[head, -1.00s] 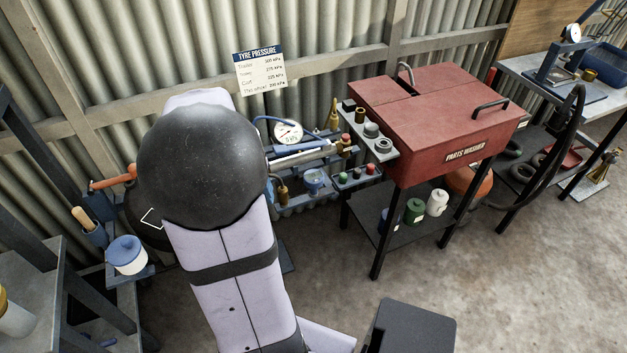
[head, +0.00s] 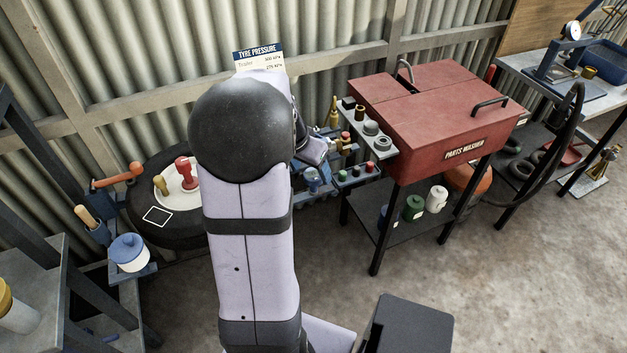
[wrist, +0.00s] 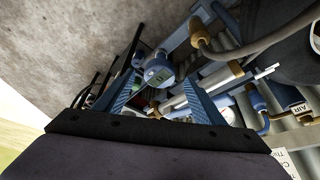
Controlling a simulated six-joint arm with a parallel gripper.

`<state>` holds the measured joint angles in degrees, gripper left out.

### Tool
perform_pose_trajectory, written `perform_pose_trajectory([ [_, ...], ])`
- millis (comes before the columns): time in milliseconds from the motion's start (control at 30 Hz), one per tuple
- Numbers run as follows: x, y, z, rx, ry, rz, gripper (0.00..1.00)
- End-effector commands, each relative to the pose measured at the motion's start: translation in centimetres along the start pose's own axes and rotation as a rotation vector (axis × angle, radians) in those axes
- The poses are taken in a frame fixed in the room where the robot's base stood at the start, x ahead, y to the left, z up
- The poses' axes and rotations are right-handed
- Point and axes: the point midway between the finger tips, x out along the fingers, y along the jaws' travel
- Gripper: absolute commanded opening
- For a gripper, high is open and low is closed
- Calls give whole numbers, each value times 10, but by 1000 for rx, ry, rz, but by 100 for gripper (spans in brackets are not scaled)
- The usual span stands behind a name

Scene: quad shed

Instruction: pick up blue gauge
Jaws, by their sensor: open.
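The blue gauge (head: 312,181) is a small round blue body with a display face, on the blue rack between my arm and the red parts washer. In the wrist view the blue gauge (wrist: 158,70) shows beyond the fingertips, roughly centred between them. My gripper (wrist: 162,86) is open, with its two ridged fingers apart and nothing held. I cannot tell exactly how far the tips are from the gauge. In the head view my arm hides most of the gripper and part of the rack.
The red parts washer (head: 435,110) stands to the right, with a small tray of fittings (head: 370,140) on its side. A black tyre (head: 180,228) is at the left. In the wrist view, hoses and brass fittings (wrist: 236,68) crowd the gauge's right side.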

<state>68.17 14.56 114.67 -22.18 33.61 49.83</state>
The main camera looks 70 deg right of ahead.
Motion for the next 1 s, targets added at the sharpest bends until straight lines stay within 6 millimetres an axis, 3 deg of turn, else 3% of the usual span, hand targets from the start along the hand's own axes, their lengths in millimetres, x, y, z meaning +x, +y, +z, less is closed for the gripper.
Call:
perform_pose_trajectory([
  [500,48,1,6,-1,-2,1,63],
  [800,52,1,5,-1,0,0,63],
  [833,52,1,5,-1,0,0,61],
  [1000,51,1,6,-1,0,0,20],
])
